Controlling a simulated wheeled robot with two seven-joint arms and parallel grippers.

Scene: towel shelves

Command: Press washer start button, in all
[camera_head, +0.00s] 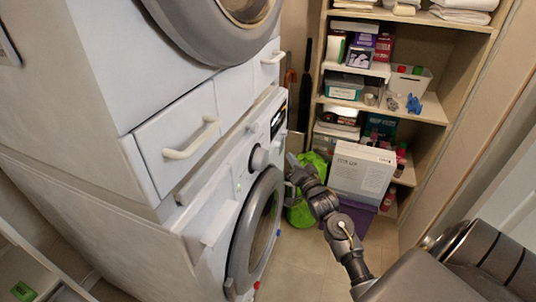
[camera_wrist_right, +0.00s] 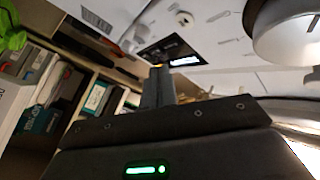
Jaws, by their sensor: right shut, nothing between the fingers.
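The white washer (camera_head: 222,205) is the lower of two stacked machines at the left. Its front panel carries a round knob (camera_head: 259,158) and a dark display (camera_head: 278,120). My right gripper (camera_head: 292,162) is in front of the panel, just right of the knob. In the right wrist view its fingers (camera_wrist_right: 158,84) are shut and empty, pointing toward the panel near the display (camera_wrist_right: 172,50). A small round button (camera_wrist_right: 184,18) shows beyond the display, and the large knob (camera_wrist_right: 285,30) is at the right. I cannot tell whether the fingertips touch the panel. My left gripper is not in view.
A second machine with a round door (camera_head: 222,35) sits above, over drawers with a white handle (camera_head: 192,140). Shelves (camera_head: 425,110) with boxes and towels stand at the back right. A white box (camera_head: 362,170) and a green bag (camera_head: 300,212) are low behind my right arm.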

